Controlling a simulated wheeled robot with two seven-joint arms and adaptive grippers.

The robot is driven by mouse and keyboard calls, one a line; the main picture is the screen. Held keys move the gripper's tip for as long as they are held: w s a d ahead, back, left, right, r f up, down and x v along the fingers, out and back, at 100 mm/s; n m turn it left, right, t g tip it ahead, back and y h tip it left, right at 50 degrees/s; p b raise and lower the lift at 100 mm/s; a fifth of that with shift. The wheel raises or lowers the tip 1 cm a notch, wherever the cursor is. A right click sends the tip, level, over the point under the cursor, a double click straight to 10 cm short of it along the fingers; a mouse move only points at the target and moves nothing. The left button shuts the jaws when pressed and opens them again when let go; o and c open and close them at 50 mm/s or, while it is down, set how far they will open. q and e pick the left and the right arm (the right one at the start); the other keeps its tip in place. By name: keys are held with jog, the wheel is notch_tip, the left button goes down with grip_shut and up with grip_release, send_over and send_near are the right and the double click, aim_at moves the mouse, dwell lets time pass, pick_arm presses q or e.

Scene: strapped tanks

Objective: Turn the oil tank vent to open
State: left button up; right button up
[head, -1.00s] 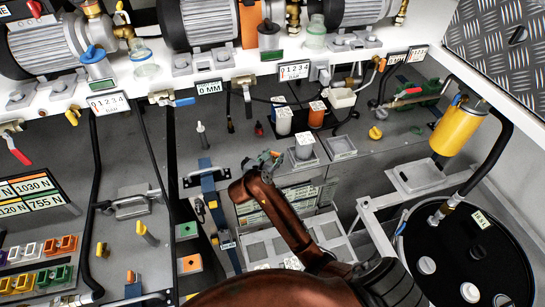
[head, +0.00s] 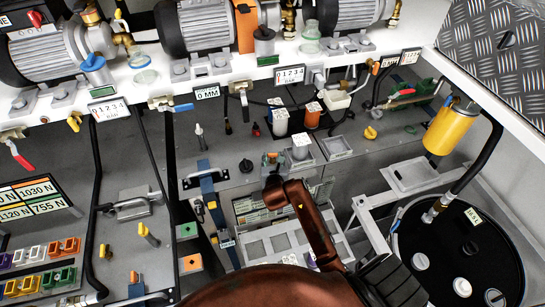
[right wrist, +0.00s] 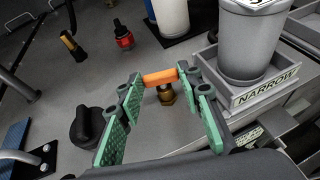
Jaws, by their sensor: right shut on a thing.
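A small orange handle sits on a brass fitting on the grey deck, and this orange handle (right wrist: 160,77) shows in the right wrist view. No label on it can be read, so I cannot confirm that it is the oil tank vent. My right gripper (right wrist: 162,82) has its green-padded fingers on both ends of the handle, which lies crosswise between them. My left gripper is not in view.
A black knob (right wrist: 86,125) stands just left of the gripper. A grey cup (right wrist: 249,45) in a tray marked NARROW stands close on the right. White and orange bottles are behind. A black drum (head: 462,250) stands at the right.

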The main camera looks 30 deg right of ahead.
jog(key=o, duration=1.2)
jog(key=shift+c, duration=0.2)
jog(key=v, duration=1.2)
